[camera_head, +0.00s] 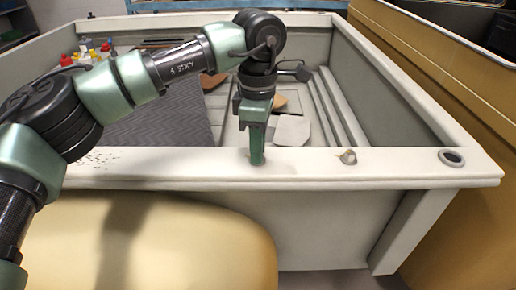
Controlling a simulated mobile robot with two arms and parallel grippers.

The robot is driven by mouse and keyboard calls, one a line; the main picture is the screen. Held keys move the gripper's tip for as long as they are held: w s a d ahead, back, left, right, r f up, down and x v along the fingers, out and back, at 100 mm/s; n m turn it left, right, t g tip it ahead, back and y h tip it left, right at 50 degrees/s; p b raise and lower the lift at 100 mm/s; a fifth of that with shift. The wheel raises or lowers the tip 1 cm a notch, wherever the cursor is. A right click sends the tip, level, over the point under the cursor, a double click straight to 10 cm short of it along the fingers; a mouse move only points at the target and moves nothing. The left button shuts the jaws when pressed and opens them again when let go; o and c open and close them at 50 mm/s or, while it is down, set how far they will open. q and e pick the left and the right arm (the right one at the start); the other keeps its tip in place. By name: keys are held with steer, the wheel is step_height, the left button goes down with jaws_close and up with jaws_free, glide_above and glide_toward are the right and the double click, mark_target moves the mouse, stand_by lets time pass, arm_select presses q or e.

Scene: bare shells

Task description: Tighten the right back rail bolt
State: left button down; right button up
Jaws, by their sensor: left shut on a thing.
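A pale off-white rail (200,170) runs across the near side of an open box-like shell. My left gripper (257,158) points straight down at the rail's top, left of the small bolt-like stub. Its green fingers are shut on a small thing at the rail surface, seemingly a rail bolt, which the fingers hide. The small grey-brown bolt-like stub (348,157) stands on the rail to the right, apart from the gripper. A dark-centred round ring (451,158) is set in the rail's right end. My right gripper is not in view.
A tan rounded body (170,245) lies in front of the rail at lower left. A tan wall (440,70) stands close on the right. Inside the shell are a dark grey ribbed mat (160,120) and loose flat pieces. Several bottles (85,52) stand at the back left.

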arm_select(q)
steer(key=shift+r+m, duration=0.1)
steer(key=shift+m, duration=2.2)
steer(key=c, duration=1.3)
jaws_free()
step_height(320, 180, up, 8)
steer(key=shift+f+b, duration=0.1)
steer(key=shift+b, duration=0.7)
